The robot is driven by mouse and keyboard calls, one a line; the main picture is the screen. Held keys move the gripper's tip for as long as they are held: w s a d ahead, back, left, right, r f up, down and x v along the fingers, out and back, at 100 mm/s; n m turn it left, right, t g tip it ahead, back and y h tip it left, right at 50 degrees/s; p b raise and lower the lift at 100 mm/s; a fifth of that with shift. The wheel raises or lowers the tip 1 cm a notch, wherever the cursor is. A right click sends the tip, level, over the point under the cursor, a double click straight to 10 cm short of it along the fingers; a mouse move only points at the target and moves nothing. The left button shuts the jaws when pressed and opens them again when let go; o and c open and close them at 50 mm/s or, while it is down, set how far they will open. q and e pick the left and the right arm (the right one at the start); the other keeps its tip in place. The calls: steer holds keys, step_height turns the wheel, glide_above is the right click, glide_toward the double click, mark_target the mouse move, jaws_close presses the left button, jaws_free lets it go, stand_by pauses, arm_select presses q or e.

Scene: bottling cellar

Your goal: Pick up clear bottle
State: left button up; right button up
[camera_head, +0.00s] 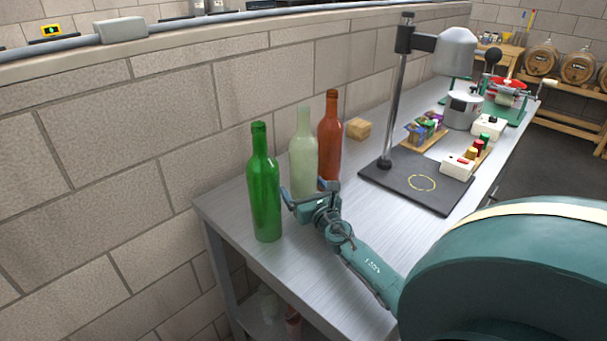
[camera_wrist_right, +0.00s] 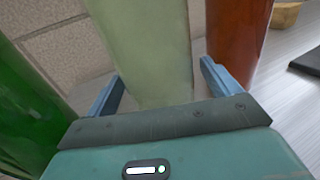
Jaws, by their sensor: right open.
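The clear bottle (camera_head: 303,150) is pale greenish and stands upright on the metal table, between a green bottle (camera_head: 264,190) and a brown-red bottle (camera_head: 329,140). My right gripper (camera_head: 312,190) is in front of the clear bottle, and hides its lower part in the head view. In the right wrist view, the clear bottle (camera_wrist_right: 150,50) stands between the two blue fingers of the open right gripper (camera_wrist_right: 160,88). The green bottle (camera_wrist_right: 25,110) is just left of the fingers and the brown-red bottle (camera_wrist_right: 236,40) just right. My left gripper is not in view.
The metal table (camera_head: 285,268) runs back along a block wall. A wooden block (camera_head: 358,129) lies behind the bottles. A dark base plate (camera_head: 395,186) with a stand and grey head is to the right. Small boxes of coloured items sit beyond it.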

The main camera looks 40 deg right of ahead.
steer(key=shift+w, duration=0.1)
steer(key=c, duration=1.4)
steer(key=shift+r, duration=0.1)
